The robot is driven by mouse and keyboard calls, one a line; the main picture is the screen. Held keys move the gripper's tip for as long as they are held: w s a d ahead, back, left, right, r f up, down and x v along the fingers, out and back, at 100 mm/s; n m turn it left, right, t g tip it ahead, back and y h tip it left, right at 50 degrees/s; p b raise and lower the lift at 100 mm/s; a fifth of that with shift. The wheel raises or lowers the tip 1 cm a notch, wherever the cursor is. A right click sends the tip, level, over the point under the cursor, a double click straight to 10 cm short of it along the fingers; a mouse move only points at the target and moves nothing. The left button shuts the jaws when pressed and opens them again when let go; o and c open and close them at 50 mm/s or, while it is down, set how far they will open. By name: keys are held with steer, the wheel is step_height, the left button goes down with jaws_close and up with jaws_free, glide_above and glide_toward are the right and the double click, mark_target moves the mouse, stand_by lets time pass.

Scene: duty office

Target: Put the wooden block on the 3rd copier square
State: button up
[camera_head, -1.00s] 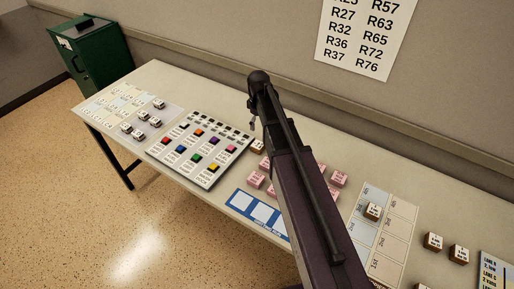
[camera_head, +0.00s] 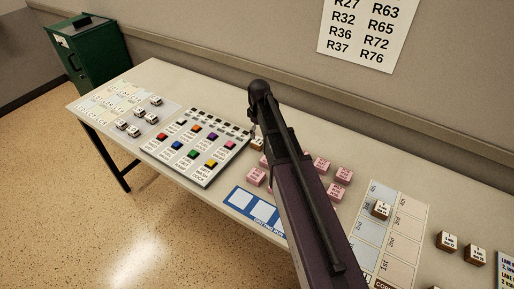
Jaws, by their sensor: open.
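Small wooden blocks with white labelled tops stand on the long table. One (camera_head: 257,143) is by the button panel, partly hidden by my arm. Another (camera_head: 381,209) sits on the blue left column of a two-column board, and two more (camera_head: 447,240) (camera_head: 475,254) stand to its right. The beige right column (camera_head: 405,222), with a partly readable label that seems to say copier, shows no block. Only a small part of my gripper (camera_head: 253,128) shows, beside my arm near the block by the panel. It is open; its fingers are mostly hidden.
A panel of coloured buttons (camera_head: 205,166) lies left of my arm. Several pink blocks (camera_head: 321,166) and a blue-framed card (camera_head: 240,199) lie around the arm. White blocks stand on a sheet (camera_head: 105,105) at the far left. The wall rises behind the table.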

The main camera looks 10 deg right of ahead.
mark_target(258, 141)
steer(key=shift+f, duration=0.5)
steer(key=shift+b, duration=0.3)
steer(key=shift+w+f+b, duration=0.2)
steer(key=shift+f+b, duration=2.35)
steer(key=shift+f, duration=0.05)
steer(key=c, duration=1.2)
steer(key=shift+r, duration=0.25)
step_height(258, 141, up, 4)
steer(key=p, duration=0.4)
steer(key=shift+f, duration=0.1)
steer(key=s, duration=0.5)
steer(key=s+a, duration=0.1)
steer(key=s, duration=0.4)
steer(key=s+p, duration=0.1)
steer(key=s, duration=0.5)
steer(key=shift+a+r, duration=0.15)
steer(key=shift+r, duration=0.25)
